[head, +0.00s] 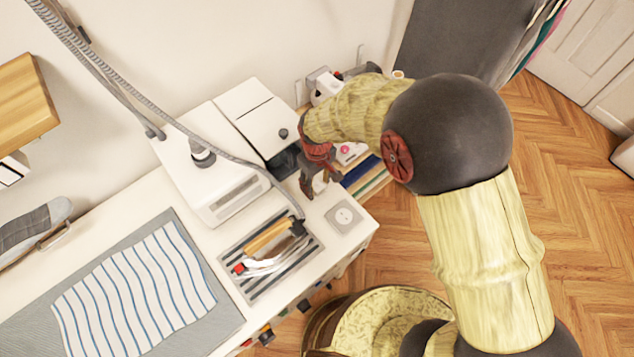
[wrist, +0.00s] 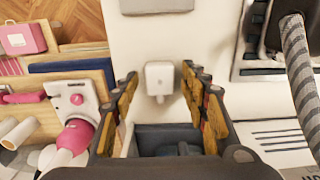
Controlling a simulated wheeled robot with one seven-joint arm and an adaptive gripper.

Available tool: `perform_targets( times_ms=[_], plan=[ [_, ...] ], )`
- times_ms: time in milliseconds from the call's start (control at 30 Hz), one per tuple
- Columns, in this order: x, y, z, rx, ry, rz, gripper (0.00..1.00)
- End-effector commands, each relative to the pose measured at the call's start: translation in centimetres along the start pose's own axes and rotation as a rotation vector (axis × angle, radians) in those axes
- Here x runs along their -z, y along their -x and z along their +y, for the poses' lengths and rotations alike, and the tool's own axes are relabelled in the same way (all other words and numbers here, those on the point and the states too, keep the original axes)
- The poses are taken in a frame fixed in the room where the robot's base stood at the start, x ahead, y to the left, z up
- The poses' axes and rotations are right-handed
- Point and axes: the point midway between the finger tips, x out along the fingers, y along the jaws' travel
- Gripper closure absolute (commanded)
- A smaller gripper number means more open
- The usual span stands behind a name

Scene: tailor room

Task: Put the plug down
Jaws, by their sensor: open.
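The white plug (wrist: 159,76) shows in the wrist view on or just above the white tabletop (wrist: 212,35). My gripper (wrist: 161,84) is open, with one finger on either side of the plug and a visible gap to each. In the head view my gripper (head: 319,187) points down over the right end of the table, and I cannot make out the plug there. A square socket plate (head: 345,216) lies on the tabletop near its right edge. Its grey edge shows at the top of the wrist view (wrist: 157,5).
An iron (head: 266,250) rests on a striped stand (head: 290,268), left of my gripper in the head view. A white steam unit (head: 215,170) with a hose and a dark open container (wrist: 150,133) are close. Shelves with pink items (wrist: 78,100) stand beside the table.

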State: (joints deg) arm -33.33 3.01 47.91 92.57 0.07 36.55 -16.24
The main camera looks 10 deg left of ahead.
Motion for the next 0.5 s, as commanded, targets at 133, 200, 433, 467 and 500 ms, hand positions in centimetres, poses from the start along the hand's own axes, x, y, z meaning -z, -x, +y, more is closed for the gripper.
perform_targets(
  times_ms=[133,200,433,467,500],
  plan=[
    [0.0,0.7,0.0,0.000,0.000,0.001,0.55],
    [0.1,1.6,0.0,-0.001,0.000,0.003,0.55],
    [0.1,6.2,0.0,-0.001,0.000,0.005,0.55],
    [0.1,6.8,0.0,-0.001,0.000,0.004,0.55],
    [0.1,7.7,0.0,-0.001,0.000,0.004,0.55]
  ],
)
